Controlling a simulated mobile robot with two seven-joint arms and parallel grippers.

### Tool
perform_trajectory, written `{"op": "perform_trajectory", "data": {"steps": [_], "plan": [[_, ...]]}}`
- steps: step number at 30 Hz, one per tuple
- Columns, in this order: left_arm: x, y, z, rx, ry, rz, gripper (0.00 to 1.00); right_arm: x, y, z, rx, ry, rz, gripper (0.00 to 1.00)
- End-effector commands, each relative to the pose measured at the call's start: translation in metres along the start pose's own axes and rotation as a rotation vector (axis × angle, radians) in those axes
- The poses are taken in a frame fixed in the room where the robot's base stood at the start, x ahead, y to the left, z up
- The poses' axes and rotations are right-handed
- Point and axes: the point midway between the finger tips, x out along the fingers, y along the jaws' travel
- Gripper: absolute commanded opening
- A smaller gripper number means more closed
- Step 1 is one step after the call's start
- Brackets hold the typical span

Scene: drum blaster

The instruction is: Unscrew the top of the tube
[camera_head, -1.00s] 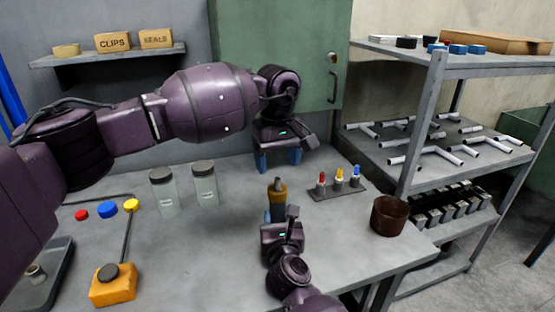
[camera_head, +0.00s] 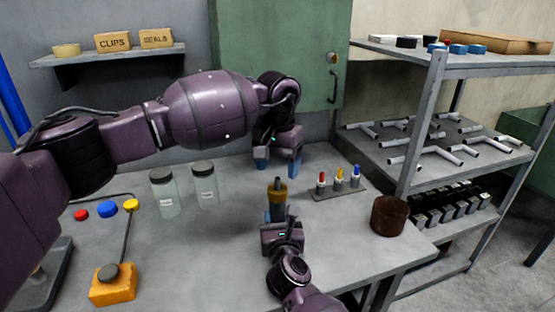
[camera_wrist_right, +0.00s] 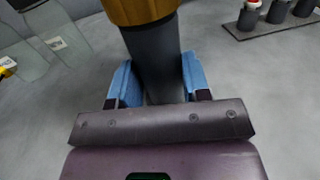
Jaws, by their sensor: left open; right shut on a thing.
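The tube (camera_head: 279,198) stands upright, with a yellow-brown upper part and a dark tip on top. In the right wrist view its dark grey body (camera_wrist_right: 155,58) sits between the blue fingers under the yellow-brown collar (camera_wrist_right: 138,10). My right gripper (camera_head: 277,216) is shut on the tube's lower body; it also shows in the right wrist view (camera_wrist_right: 155,82). My left gripper (camera_head: 278,167) is open and empty, fingers pointing down, behind and above the tube, apart from it.
Two lidded glass jars (camera_head: 205,186) stand left of the tube. A rack (camera_head: 338,190) with red, yellow and blue tipped pieces and a brown cup (camera_head: 389,216) are to the right. An orange box (camera_head: 113,285) is at the front left. A metal shelf (camera_head: 435,125) stands at the right.

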Motion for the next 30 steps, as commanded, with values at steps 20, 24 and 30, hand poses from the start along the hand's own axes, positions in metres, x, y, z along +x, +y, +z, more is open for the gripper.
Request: {"op": "perform_trajectory", "data": {"steps": [20,24,30], "plan": [[0.067,0.0,0.0,-0.002,0.0,0.0,0.7,0.0,0.0,-0.001,0.0,0.001,0.0,0.0],[0.068,0.0,0.0,-0.002,0.0,0.0,0.7,0.0,0.0,-0.001,0.0,0.001,0.0,0.0],[0.068,0.0,0.0,-0.002,0.0,0.0,0.53,0.0,0.0,-0.001,0.0,0.001,0.0,0.0]]}}
